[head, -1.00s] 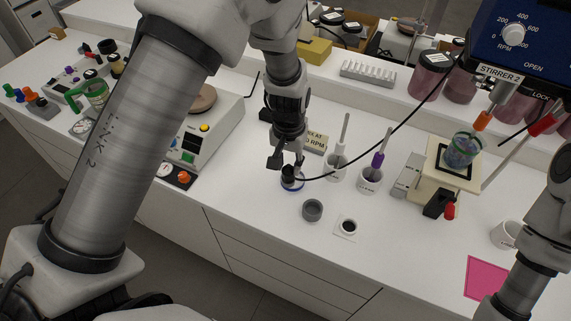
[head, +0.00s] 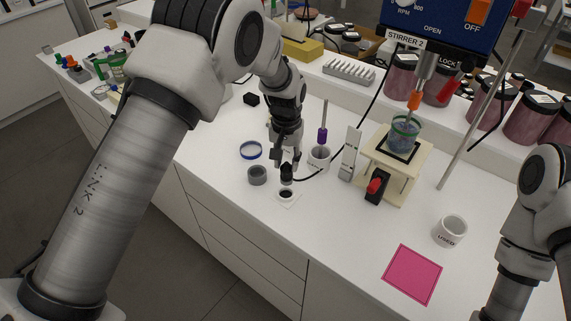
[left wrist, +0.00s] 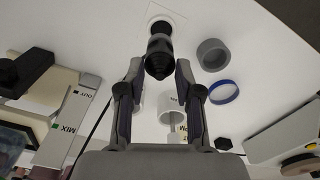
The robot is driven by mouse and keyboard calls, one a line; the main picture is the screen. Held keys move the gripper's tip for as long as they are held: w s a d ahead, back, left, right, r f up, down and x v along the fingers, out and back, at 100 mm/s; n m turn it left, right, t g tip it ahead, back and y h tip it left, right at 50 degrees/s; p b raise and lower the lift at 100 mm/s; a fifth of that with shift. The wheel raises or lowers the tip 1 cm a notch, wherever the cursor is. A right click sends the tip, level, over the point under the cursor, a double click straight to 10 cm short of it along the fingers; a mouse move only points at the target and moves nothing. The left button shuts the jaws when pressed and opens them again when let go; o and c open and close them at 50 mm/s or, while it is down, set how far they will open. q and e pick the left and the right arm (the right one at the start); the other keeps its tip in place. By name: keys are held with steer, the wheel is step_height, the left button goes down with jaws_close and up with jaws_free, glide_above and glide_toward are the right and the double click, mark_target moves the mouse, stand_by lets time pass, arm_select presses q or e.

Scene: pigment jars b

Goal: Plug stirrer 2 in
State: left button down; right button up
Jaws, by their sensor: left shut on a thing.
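My left gripper (head: 287,160) is shut on a black plug (head: 287,173), with a dark cable trailing right and up towards the blue stirrer 2 unit (head: 440,22). The plug also shows between the fingers in the left wrist view (left wrist: 158,52). The socket (head: 286,195) is a white square plate with a dark round opening. The plug is above or at its far edge in the head view; I cannot tell whether they touch. In the left wrist view the plug covers part of the plate (left wrist: 178,17). My right gripper is out of frame; only its arm shows.
A grey round cup (head: 257,176) and an empty blue ring (head: 250,150) are left of the plug. A white mug (head: 318,158) with a purple-handled tool is close on the right. A stand with a beaker (head: 403,135), a USED mug (head: 450,231) and a pink mat (head: 412,274) are further right.

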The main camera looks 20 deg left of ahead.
mark_target(285, 165)
arm_select(q)
steer(key=shift+f, duration=0.4)
steer(key=shift+w+a+f, duration=0.1)
steer(key=shift+a+f, duration=0.05)
steer(key=shift+a, duration=0.1)
steer(key=shift+d+r, duration=0.15)
steer(key=shift+r, duration=0.05)
steer(key=shift+f+b, duration=0.4)
steer(key=shift+f, duration=1.3)
steer(key=shift+p, duration=0.4)
